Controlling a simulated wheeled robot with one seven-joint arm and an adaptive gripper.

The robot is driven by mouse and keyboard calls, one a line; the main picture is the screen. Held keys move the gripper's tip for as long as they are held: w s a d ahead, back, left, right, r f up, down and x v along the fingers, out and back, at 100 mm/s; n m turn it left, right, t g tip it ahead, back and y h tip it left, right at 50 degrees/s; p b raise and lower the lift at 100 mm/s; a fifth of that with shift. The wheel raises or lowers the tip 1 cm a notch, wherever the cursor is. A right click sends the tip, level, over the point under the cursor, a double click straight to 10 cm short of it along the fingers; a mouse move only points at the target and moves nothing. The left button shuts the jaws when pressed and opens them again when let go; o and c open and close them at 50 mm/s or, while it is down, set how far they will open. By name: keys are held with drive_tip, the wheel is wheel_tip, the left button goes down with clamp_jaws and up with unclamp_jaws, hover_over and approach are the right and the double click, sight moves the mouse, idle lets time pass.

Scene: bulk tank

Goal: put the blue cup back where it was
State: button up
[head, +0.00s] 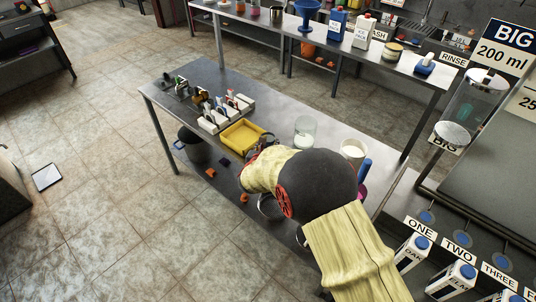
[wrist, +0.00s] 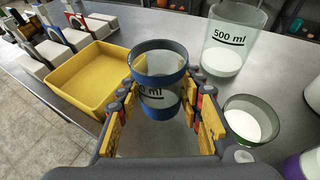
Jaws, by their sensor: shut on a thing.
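The blue cup (wrist: 160,82), clear with blue bands and a partly hidden "ml" mark, is between the fingers of my gripper (wrist: 160,92) in the wrist view. My gripper is shut on it, and the cup looks upright. It is in front of the yellow tray's right edge in that view; its height above the table is hard to tell. In the head view my gripper (head: 262,143) is beside the yellow tray (head: 243,135), and my arm hides most of the cup.
The 500 ml beaker (wrist: 222,60) with white contents stands at the right, near a green-rimmed cup (wrist: 251,119) also holding white. A rack of small tools (head: 226,112) stands behind the tray. Bare steel table (head: 205,70) shows at the back.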

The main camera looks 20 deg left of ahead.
drive_tip(key=shift+w+a+f, duration=0.15)
drive_tip(key=shift+w+f, duration=0.45)
drive_tip(key=shift+f, duration=0.15)
drive_tip(key=shift+f+b, duration=0.9)
drive_tip(key=shift+f, duration=0.6)
drive_tip(key=shift+f, duration=0.15)
drive_tip(key=o, duration=1.1)
drive_tip(key=shift+o, duration=0.7)
drive_tip(key=shift+s+r, duration=0.15)
drive_tip(key=shift+r, duration=0.15)
drive_tip(key=p+v, duration=0.2)
drive_tip(key=v, duration=0.9)
drive_tip(key=shift+s+p, duration=0.25)
drive_tip(key=shift+p, duration=0.15)
